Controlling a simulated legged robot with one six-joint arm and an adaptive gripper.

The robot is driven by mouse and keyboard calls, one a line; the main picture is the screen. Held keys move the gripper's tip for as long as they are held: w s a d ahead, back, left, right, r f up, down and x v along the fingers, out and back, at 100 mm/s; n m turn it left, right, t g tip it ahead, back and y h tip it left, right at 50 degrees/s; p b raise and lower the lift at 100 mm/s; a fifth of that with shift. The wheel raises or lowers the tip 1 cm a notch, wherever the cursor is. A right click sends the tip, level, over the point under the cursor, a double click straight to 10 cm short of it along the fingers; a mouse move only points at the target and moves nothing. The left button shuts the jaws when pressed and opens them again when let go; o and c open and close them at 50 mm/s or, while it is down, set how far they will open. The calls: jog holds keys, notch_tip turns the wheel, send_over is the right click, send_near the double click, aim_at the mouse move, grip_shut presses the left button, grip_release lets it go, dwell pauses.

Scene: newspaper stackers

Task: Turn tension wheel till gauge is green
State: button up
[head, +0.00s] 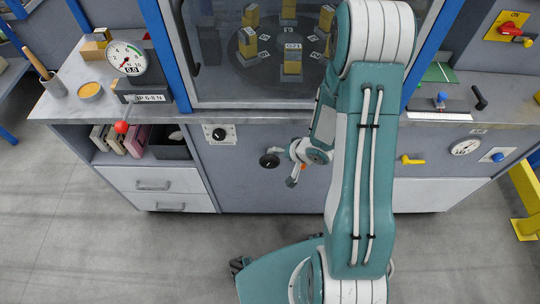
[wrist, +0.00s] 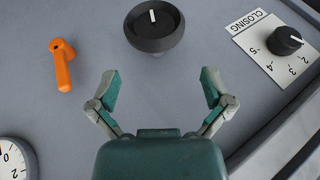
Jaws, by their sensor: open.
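A dark round wheel (wrist: 155,27) with a white index mark stands out from the grey panel in the wrist view. It also shows low on the cabinet front in the head view (head: 269,160). My gripper (wrist: 159,80) is open and empty, its fingers spread short of the wheel and apart from it. In the head view my gripper (head: 285,166) is just right of the wheel.
A CLOSING knob (wrist: 287,40) with a number scale and an orange lever (wrist: 62,65) flank the wheel. The head view also has a tabletop dial (head: 126,57), a panel dial (head: 466,146) and a yellow lever (head: 412,160). Floor at front left is clear.

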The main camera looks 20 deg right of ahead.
aim_at(271, 158)
jog(key=x, duration=0.5)
jog(key=d+x, duration=0.1)
jog(key=x, duration=0.1)
jog(key=shift+w+a+f, duration=0.1)
jog(key=shift+w+f, duration=0.05)
jog(key=shift+f, duration=0.15)
jog(key=shift+w+a+f, duration=0.2)
jog(key=shift+a+f, duration=0.05)
jog(key=shift+a, duration=0.15)
jog(key=shift+d, duration=0.25)
jog(key=c, duration=0.9)
jog(key=shift+s, duration=0.1)
jog(key=shift+c, duration=0.4)
